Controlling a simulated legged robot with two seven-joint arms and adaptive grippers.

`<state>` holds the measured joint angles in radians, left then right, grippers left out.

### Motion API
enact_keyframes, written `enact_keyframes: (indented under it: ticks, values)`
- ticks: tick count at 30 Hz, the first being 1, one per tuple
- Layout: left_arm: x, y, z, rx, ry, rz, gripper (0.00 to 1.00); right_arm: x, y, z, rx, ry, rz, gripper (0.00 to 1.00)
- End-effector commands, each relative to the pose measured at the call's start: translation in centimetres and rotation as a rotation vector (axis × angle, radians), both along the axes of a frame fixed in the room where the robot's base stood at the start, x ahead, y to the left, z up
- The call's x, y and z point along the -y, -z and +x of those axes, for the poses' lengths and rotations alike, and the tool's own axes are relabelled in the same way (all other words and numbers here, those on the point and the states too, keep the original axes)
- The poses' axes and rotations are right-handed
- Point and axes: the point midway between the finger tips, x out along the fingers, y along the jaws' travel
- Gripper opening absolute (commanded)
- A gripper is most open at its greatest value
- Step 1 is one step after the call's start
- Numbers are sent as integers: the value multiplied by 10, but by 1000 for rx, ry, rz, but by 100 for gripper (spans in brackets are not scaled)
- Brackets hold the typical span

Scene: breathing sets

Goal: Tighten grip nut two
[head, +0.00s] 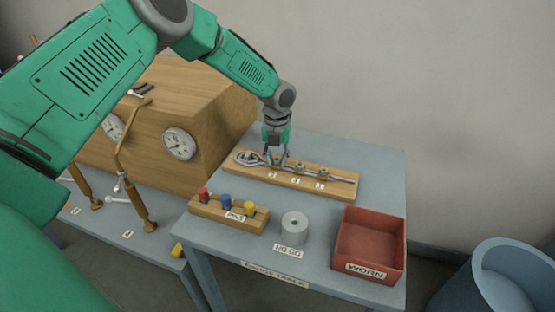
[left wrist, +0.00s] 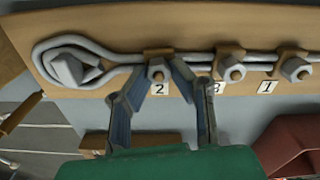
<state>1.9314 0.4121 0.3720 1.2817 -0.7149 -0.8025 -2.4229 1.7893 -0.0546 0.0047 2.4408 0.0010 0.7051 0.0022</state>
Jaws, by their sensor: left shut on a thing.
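A wooden board (head: 240,168) on the table holds a looped cable with several clamp nuts, and it also shows in the left wrist view (left wrist: 110,30). Grip nut two (left wrist: 158,73) sits above the label "2" (left wrist: 159,89), nearest the loop. My left gripper (head: 277,158) is over the board, and in the left wrist view its two blue fingers (left wrist: 158,76) are shut on grip nut two, one on each side. Nut three (left wrist: 232,74) and nut one (left wrist: 295,69) are to the right, apart from the fingers. My right gripper is not in view.
On the blue-grey table (head: 380,170) are a red "WORN" bin (head: 370,222), a grey "NO GO" cylinder (head: 293,228) and a wooden rack (head: 205,211) with red, blue and yellow pieces. A wooden gauge box (head: 215,145) stands left. A blue tub (head: 500,255) is at lower right.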

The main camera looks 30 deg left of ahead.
Motion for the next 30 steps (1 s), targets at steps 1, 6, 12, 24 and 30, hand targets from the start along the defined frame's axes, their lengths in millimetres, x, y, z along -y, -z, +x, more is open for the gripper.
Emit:
enact_keyframes:
  ticks: [1, 6, 12, 24, 30]
  values:
    - [-2, -4, 5, 17, 9, 2, 0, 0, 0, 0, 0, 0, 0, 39]
    - [-2, -4, 6, 17, 31, 2, 0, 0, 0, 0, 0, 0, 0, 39]
    - [-2, -4, 6, 17, 36, 2, 0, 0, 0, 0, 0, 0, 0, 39]
    - [-1, -3, 3, 9, 34, 1, 39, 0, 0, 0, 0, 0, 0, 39]
    - [0, -4, 2, 7, 34, 0, 39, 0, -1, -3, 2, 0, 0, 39]
